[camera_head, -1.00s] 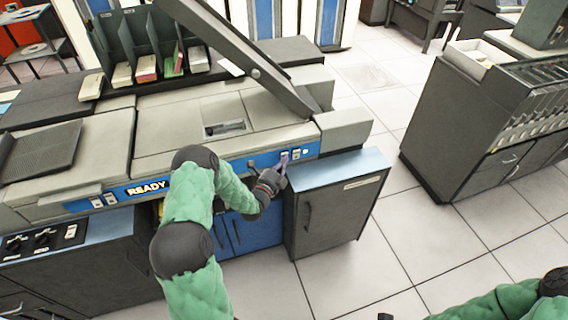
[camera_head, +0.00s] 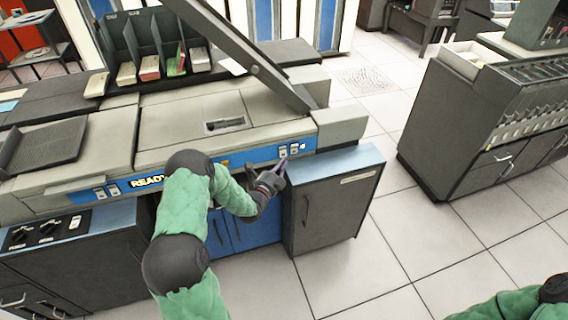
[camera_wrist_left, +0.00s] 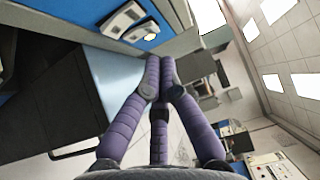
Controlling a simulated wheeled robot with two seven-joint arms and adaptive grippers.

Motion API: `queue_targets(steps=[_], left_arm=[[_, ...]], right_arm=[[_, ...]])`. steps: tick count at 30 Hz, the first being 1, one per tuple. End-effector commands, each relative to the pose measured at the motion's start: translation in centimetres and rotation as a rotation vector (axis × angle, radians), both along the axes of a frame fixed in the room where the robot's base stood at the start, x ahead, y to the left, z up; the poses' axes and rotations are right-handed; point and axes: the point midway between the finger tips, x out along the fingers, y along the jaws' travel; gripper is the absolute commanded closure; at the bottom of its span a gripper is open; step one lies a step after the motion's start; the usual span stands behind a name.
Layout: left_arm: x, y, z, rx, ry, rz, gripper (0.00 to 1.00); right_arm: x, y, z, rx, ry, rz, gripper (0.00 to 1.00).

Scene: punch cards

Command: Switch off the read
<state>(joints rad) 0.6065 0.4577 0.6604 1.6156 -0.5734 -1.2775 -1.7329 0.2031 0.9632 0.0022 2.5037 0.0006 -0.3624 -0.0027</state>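The blue control strip (camera_head: 262,157) runs along the front of the grey card machine. At its right end are small white switches (camera_head: 288,149) beside a small round light. They also show in the left wrist view (camera_wrist_left: 131,22), on the blue panel at top left. My left gripper (camera_head: 281,163) is just below and in front of these switches. In the wrist view its purple fingers (camera_wrist_left: 160,62) meet at the tips, with nothing between them, apart from the switches. I cannot tell which way the switches are set. My right forearm shows at lower right; its gripper is out of view.
A grey cabinet with a blue top (camera_head: 335,168) stands right below the switches, close to my left gripper. A lit READY sign (camera_head: 147,182) and other switches (camera_head: 107,191) sit farther left on the strip. Tiled floor (camera_head: 400,240) is open to the right.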

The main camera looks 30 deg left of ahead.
Motion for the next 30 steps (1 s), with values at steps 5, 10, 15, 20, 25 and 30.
queue_targets(steps=[5, 10, 15, 20, 25, 30], left_arm=[[-3.0, -0.2, 0.3, -0.003, 0.004, 0.001, 1.0], [-5.7, -0.4, 0.6, -0.002, 0.004, 0.001, 1.0], [-7.3, -0.6, 0.6, -0.002, 0.003, -0.001, 1.0], [-7.7, -0.6, 0.6, -0.002, 0.002, -0.001, 1.0], [-7.7, -0.6, 0.6, -0.002, 0.002, -0.001, 1.0], [-7.7, -0.6, 0.6, -0.002, 0.002, -0.001, 1.0]], right_arm=[[0.0, 0.0, 0.9, 0.0, 0.0, 0.001, 0.6], [0.0, 0.0, 1.4, 0.0, 0.0, 0.001, 0.6], [0.0, 0.0, 1.7, 0.0, 0.0, 0.001, 0.6], [0.0, 0.0, 1.7, 0.0, 0.0, 0.001, 0.6], [0.0, 0.0, 1.7, 0.0, 0.0, 0.001, 0.6], [0.0, 0.0, 1.7, 0.0, 0.0, 0.001, 0.6]])
